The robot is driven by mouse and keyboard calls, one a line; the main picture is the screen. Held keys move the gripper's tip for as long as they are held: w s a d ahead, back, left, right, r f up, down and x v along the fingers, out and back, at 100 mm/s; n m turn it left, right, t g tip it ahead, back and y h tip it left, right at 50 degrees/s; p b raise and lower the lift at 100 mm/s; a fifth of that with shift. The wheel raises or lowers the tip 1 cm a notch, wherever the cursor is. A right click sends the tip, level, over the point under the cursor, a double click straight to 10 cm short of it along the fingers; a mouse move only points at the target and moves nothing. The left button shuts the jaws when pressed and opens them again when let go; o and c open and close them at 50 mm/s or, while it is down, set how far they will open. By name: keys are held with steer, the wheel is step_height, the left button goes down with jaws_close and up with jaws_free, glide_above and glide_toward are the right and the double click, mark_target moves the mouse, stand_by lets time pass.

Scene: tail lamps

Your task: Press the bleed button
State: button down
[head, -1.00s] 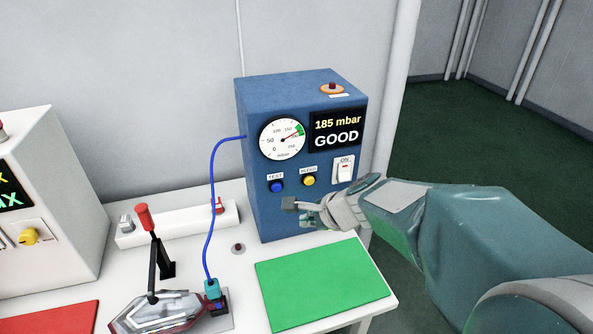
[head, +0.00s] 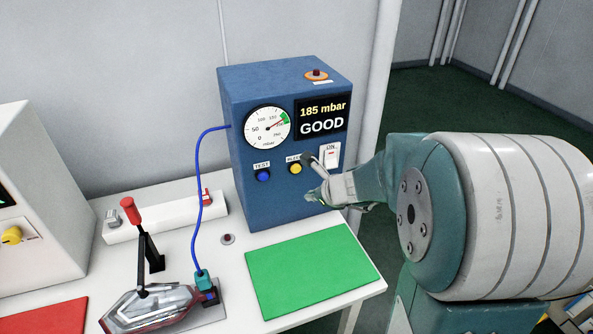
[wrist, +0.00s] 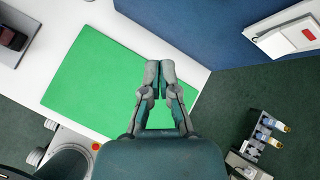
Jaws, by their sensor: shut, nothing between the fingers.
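The yellow bleed button (head: 296,168) is on the front of the blue test box (head: 240,130), right of the blue test button (head: 263,175). Its label is partly covered by a fingertip of my gripper (head: 311,176). My gripper is just right of the button, in front of the panel; whether it touches the panel I cannot tell. In the wrist view my gripper (wrist: 159,66) is shut and empty, over the green mat. The bleed button does not show there. The display (head: 321,118) reads 185 mbar GOOD, and the gauge needle (head: 276,123) points into the green zone.
The white ON switch (head: 329,156) is close by my gripper, on its right. A green mat (head: 310,275) lies in front of the box. A blue hose (head: 199,205) runs from the box to the tail lamp (head: 150,308), beside a red-handled clamp (head: 130,212).

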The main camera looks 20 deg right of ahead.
mark_target(295, 174)
steer(key=w, duration=0.7)
steer(key=shift+w, duration=0.15)
steer(key=shift+w, duration=0.15)
stand_by(1.2)
steer(key=shift+w, duration=0.2)
steer(key=shift+w+r, duration=0.1)
steer(key=shift+w, duration=0.4)
stand_by(0.7)
steer(key=shift+s, duration=0.95)
